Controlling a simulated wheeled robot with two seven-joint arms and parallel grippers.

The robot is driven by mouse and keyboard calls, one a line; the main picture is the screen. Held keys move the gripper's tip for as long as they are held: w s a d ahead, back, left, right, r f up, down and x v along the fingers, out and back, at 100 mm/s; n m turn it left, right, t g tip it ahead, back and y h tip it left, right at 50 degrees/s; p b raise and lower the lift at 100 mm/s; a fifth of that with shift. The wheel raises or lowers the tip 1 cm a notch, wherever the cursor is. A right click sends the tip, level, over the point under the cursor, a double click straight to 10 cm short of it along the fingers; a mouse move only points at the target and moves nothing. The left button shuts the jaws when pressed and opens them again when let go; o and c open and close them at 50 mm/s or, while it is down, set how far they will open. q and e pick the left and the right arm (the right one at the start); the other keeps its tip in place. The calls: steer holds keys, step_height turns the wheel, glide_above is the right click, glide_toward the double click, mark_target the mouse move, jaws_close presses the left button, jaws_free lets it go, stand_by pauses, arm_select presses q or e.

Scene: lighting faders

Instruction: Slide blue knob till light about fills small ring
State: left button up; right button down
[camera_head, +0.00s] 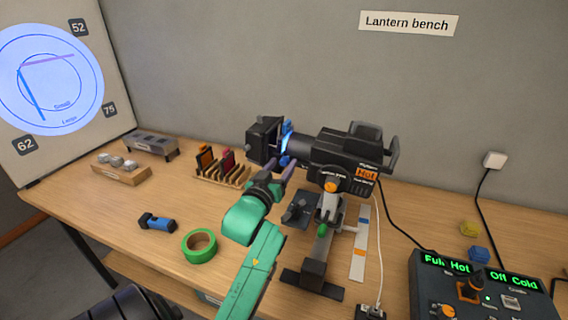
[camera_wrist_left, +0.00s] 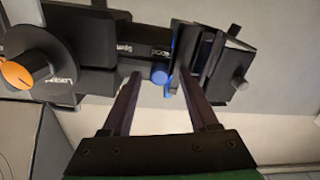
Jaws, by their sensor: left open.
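The black spotlight (camera_head: 335,152) stands on a post on the bench, with a small blue knob (camera_head: 285,160) near its front. The blue knob also shows in the left wrist view (camera_wrist_left: 159,75), between the open fingers of my left gripper (camera_wrist_left: 157,85); contact is not clear. In the head view my left gripper (camera_head: 281,170) is just below the lamp's front. The screen (camera_head: 88,58) at left carries a small ring (camera_head: 50,112) and a large outer ring. The pale blue light disc (camera_head: 22,100) spreads well beyond the small ring, to about the large ring.
An orange knob (camera_head: 330,187) sits on the lamp's side. A rack of coloured slides (camera_head: 222,172), green tape (camera_head: 199,246), a blue-black tool (camera_head: 157,221) and a control box (camera_head: 480,290) with green displays share the bench. Cables hang at right.

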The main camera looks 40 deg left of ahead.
arm_select(q)
steer(key=shift+s+r, duration=0.1)
steer(key=shift+s, duration=0.1)
steer(key=shift+c, duration=1.2)
steer(key=shift+d, duration=0.1)
jaws_close()
